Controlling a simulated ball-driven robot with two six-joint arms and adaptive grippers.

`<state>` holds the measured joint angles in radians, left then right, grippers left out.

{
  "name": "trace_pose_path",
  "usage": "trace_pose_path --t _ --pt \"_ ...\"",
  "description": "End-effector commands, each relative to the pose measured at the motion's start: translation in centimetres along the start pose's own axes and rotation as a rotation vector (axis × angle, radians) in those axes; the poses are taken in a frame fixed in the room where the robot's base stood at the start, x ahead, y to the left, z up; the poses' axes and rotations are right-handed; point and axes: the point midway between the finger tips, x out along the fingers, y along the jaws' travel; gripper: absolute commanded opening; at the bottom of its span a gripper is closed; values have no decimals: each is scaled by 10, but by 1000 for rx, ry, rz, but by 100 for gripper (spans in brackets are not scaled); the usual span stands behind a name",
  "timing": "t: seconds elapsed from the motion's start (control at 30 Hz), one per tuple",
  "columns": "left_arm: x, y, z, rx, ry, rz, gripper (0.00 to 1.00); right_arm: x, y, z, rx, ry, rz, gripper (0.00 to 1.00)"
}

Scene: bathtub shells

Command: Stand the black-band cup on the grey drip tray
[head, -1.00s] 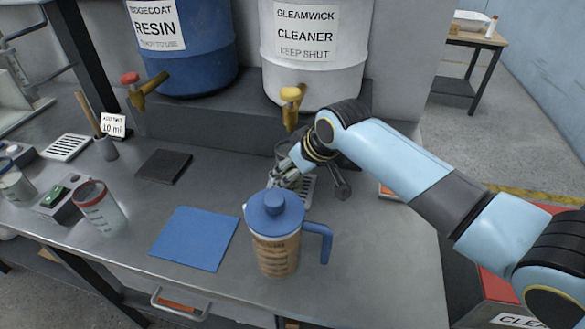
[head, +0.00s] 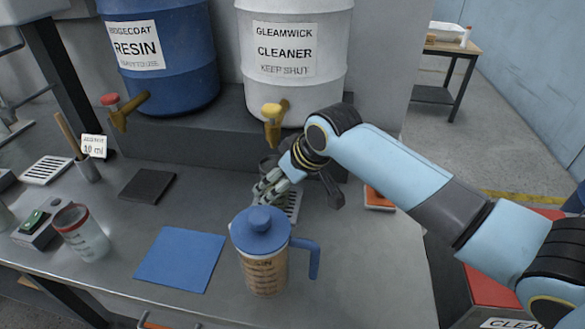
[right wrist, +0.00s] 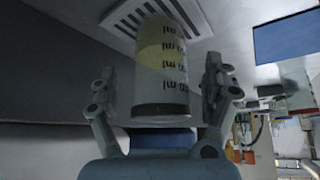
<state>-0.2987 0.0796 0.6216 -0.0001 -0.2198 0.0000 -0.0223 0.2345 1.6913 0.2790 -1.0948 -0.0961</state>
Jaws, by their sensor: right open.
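The black-band cup (right wrist: 160,65) is pale, with printed marks, a yellowish patch and a dark band at its near end. In the right wrist view it lies between the two fingers of my right gripper (right wrist: 160,95), with a gap on each side. The gripper is open. The slotted grey drip tray (right wrist: 125,15) shows beyond the cup's far end, which overlaps it; I cannot tell exactly how they meet. In the head view my right gripper (head: 268,187) is beside the tray (head: 293,207), and the cup (head: 267,163) is mostly hidden behind it. My left gripper is out of view.
A blue-lidded jug (head: 263,265) stands just in front of the tray. A blue mat (head: 181,260) and dark pad (head: 147,186) lie left. A red-rimmed cup (head: 82,235) stands farther left.

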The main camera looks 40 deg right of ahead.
Motion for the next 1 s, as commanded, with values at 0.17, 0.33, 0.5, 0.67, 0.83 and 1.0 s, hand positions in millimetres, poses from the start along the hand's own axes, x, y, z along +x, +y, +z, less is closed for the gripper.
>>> trace_pose_path --t 0.17,0.33,0.5,0.67,0.83,1.0 --pt "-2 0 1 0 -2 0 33 -44 1 0 -4 2 1 83" --pt "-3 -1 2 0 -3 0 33 -75 1 0 -2 2 1 83" --pt "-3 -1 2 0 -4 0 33 -90 0 0 0 0 0 83" --pt "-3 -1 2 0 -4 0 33 -92 0 0 0 0 -1 83" --pt "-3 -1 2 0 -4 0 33 -92 0 0 1 0 -1 83" --pt "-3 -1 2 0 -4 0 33 -92 0 0 1 0 -1 83"
